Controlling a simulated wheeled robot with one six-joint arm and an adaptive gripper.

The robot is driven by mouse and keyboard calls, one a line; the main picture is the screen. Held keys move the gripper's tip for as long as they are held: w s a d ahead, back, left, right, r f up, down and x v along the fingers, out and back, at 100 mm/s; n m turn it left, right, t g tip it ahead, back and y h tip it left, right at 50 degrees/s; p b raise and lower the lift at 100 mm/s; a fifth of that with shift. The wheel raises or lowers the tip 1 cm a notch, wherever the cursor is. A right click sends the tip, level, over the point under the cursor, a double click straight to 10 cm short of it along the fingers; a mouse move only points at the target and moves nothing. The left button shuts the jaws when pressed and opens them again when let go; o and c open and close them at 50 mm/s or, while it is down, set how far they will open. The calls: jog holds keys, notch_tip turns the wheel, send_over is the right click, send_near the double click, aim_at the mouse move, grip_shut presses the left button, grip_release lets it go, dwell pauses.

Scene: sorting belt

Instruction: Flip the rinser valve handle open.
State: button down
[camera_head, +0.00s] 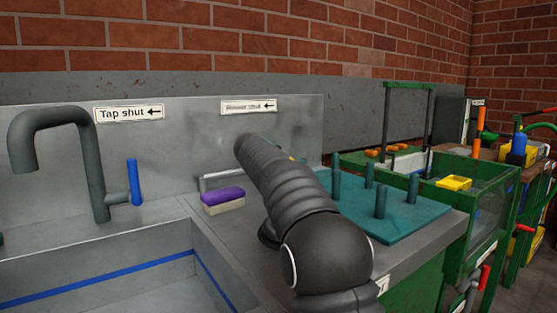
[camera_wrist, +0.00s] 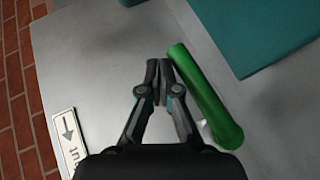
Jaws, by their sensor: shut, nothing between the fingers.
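A green rounded bar, which looks like the rinser valve handle (camera_wrist: 207,98), lies slanted in the wrist view, just right of my gripper (camera_wrist: 159,66). My gripper is shut and empty, with its fingertips together. The right finger is close beside the bar; I cannot tell if they touch. In the head view my arm hides the handle and my gripper. The sign "Rinser shut" with a left arrow (camera_head: 249,106) is on the splashback there, and part of a sign (camera_wrist: 68,139) shows in the wrist view.
A purple and cream sponge (camera_head: 223,200) lies on the counter left of my arm. A teal peg mat (camera_head: 395,215) with upright pegs is at right. A grey tap (camera_head: 92,160) with a blue handle (camera_head: 134,182) stands left, by the sink with a blue stripe.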

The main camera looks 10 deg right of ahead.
jog(key=r, duration=0.4)
jog(key=shift+w+a, duration=0.25)
jog(key=shift+w, duration=0.05)
jog(key=s+d+r, duration=0.1)
jog(key=s+r, duration=0.4)
jog(key=r, duration=0.3)
jog(key=shift+s+d, duration=0.2)
jog(key=shift+d, duration=0.05)
